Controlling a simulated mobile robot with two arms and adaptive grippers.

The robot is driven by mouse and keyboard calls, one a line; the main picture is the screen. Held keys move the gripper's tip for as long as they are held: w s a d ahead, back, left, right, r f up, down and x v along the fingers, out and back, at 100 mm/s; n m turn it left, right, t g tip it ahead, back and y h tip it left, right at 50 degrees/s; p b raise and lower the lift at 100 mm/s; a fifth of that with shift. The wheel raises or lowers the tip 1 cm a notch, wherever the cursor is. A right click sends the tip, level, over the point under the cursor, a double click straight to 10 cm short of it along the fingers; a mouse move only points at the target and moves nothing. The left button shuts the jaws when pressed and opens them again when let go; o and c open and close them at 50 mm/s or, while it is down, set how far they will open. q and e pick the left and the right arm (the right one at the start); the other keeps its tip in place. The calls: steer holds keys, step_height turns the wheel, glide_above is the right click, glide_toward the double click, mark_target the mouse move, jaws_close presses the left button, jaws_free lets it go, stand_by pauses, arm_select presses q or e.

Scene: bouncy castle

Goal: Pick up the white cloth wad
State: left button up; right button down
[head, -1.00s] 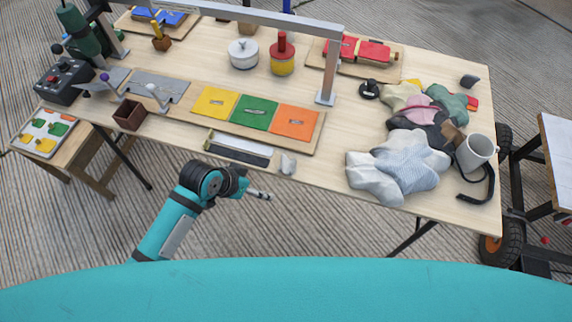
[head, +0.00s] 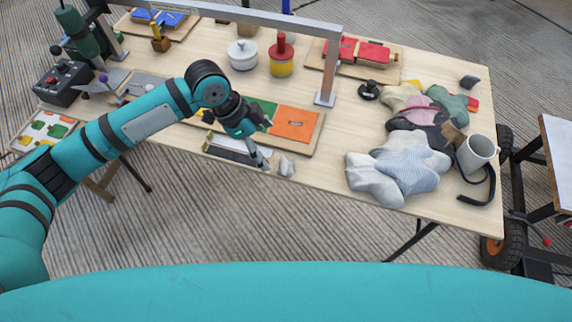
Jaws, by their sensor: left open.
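A small crumpled whitish wad (head: 287,166) lies near the front edge of the table, just right of the black-and-white tray. My left gripper (head: 268,146) is open, its fingers apart, above the right end of that tray and a little up and left of the wad. No contact with the wad shows. The gripper covers part of the tray and of the coloured panels. My right gripper is not in view.
The tray (head: 228,149) and the board with the orange panel (head: 295,123) are close to the gripper. A heap of larger cloths (head: 410,165) and a white mug (head: 475,153) stand at the right. Bare tabletop (head: 330,165) lies right of the wad. A grey metal frame (head: 328,75) rises behind.

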mark_target(282, 164)
arm_select(q)
steer(key=x, duration=0.6)
steer(key=shift+d+f, duration=0.2)
steer(key=shift+f, duration=0.1)
steer(key=shift+d+p+x, duration=0.2)
steer(key=shift+p+x, duration=0.55)
steer(key=shift+x, duration=1.95)
steer(key=shift+s+r, duration=0.1)
steer(key=shift+s, duration=0.05)
steer(key=shift+c, duration=0.4)
steer(key=c, duration=1.1)
steer(key=shift+c, duration=0.5)
